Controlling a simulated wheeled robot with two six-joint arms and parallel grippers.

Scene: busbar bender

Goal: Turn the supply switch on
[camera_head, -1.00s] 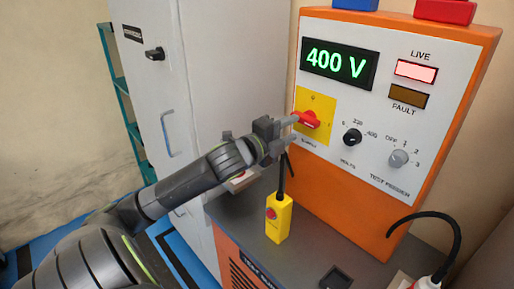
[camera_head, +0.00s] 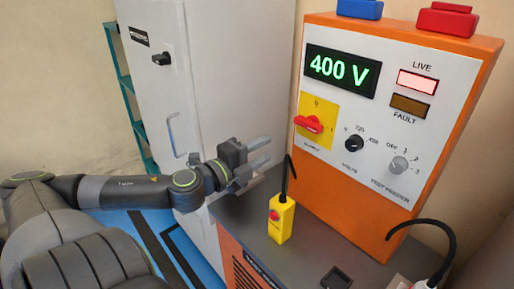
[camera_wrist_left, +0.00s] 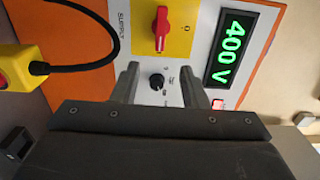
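The supply switch is a red rotary handle (camera_head: 309,124) on a yellow plate (camera_head: 322,103) at the left of the orange cabinet's front. In the head view the handle lies roughly level, tilted slightly. It also shows in the left wrist view (camera_wrist_left: 161,29). The display (camera_head: 342,69) reads 400 V and the LIVE lamp (camera_head: 417,82) is lit pale pink. My left gripper (camera_head: 262,153) is open and empty, left of and below the handle, apart from it. Its two fingers show spread in the left wrist view (camera_wrist_left: 160,84). My right gripper is not in view.
A yellow pendant box (camera_head: 281,220) with a red button and black cable stands on the bench (camera_head: 255,207) below the gripper. A volts knob (camera_head: 354,143) and a feeder knob (camera_head: 399,165) sit right of the switch. A grey locker (camera_head: 160,90) stands at left.

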